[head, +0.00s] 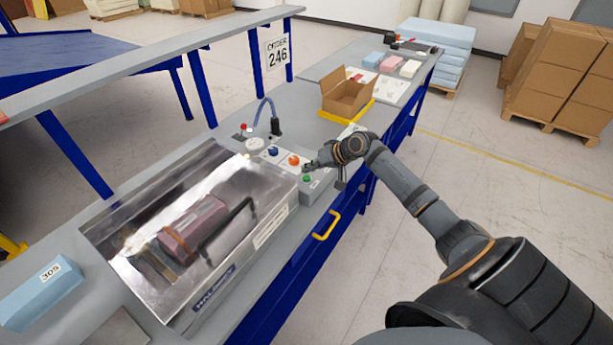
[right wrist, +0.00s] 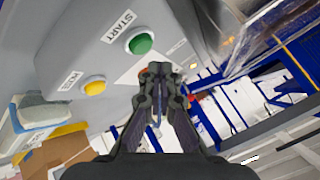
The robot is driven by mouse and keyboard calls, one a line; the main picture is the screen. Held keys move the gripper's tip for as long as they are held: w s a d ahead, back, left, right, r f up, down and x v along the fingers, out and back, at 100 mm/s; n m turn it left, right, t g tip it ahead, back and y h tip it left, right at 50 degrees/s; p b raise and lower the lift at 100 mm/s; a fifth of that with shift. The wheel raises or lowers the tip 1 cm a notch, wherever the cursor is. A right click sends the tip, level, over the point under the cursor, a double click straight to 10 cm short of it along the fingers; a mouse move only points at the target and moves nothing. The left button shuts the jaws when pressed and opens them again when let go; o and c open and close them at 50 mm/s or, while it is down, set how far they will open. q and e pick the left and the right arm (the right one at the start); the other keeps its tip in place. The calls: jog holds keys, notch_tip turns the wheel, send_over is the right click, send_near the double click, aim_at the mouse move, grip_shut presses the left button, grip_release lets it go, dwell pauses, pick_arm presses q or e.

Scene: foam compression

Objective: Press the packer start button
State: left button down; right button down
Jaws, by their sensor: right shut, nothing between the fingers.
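The packer (head: 262,236) is a metal machine on the bench, its clear lid down over a pinkish block. Its grey control box (head: 318,188) carries a green button (head: 306,178), an orange one (head: 294,160) and a blue one (head: 272,151). In the right wrist view the green start button (right wrist: 140,43) sits beside a START label (right wrist: 118,27). My right gripper (head: 307,167) is shut and empty, close to the green button. In the right wrist view its fingertips (right wrist: 158,72) appear just below the button; I cannot tell if they touch the box. My left gripper is out of view.
A yellow button (right wrist: 95,86) is on the same panel. An open cardboard box (head: 346,97) stands behind the control box. A blue foam block marked 305 (head: 42,291) lies at the front left. A yellow handle (head: 327,225) sticks out from the bench front.

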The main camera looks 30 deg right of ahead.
aim_at(310, 178)
notch_tip(310, 178, up, 5)
jog(key=p, duration=0.3)
jog(key=shift+f+p, duration=0.2)
jog(key=shift+p, duration=0.15)
jog(key=shift+f, duration=0.15)
jog(key=shift+s, duration=0.1)
